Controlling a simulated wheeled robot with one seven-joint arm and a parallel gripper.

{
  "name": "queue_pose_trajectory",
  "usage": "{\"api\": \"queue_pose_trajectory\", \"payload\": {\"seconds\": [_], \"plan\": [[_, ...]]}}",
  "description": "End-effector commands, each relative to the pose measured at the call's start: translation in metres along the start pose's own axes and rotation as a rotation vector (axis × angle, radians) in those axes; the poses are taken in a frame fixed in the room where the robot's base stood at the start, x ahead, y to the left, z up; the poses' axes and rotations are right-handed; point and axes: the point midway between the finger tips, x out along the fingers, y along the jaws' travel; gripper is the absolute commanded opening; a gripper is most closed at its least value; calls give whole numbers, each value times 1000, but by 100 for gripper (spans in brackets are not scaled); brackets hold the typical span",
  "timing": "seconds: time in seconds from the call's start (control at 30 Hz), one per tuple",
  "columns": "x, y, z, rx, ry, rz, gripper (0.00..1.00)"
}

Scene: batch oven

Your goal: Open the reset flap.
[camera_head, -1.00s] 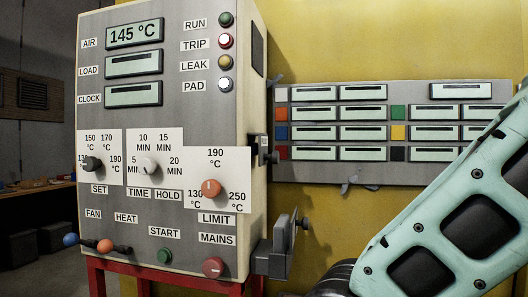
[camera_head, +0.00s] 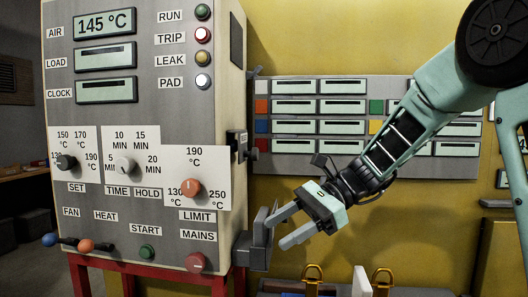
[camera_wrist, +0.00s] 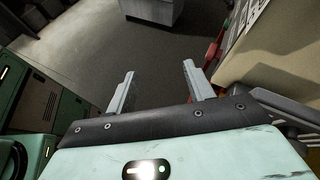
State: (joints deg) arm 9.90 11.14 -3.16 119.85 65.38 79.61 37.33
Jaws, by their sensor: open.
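The oven's control cabinet (camera_head: 145,185) stands at the left of the head view. No part in view is labelled reset. On its right side are a dark rectangular plate (camera_head: 237,42), a small dark latch-like fitting (camera_head: 238,144) and, low down, a grey box with an upright plate (camera_head: 252,247). My gripper (camera_head: 278,231) is open and empty, just right of that grey box, fingers pointing left. The upper fingertip overlaps the upright plate in the picture; I cannot tell whether they touch. In the wrist view, the open fingers (camera_wrist: 158,70) have nothing between them.
A grey board of display slots and coloured squares (camera_head: 335,130) hangs on the yellow wall behind my arm. Yellow-handled items (camera_head: 312,275) show below my gripper. A red stand (camera_head: 80,275) carries the cabinet. Its front has knobs and a red mains button (camera_head: 195,262).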

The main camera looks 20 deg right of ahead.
Motion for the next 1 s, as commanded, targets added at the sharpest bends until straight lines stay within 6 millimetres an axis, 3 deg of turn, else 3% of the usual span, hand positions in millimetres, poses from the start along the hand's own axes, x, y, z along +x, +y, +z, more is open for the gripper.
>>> {"api": "queue_pose_trajectory", "payload": {"seconds": [0.03, 0.1, 0.2, 0.3, 0.37, 0.57, 1.0], "plan": [[-46, -32, 5, 103, -80, -129, 53], [-96, -60, 8, 196, -188, -260, 53], [-153, -82, 11, 267, -303, -389, 53], [-187, -91, 12, 295, -370, -458, 53], [-196, -94, 13, 303, -391, -477, 53], [-186, -104, 20, 304, -403, -481, 53], [-112, -148, 49, 304, -401, -478, 53]]}}
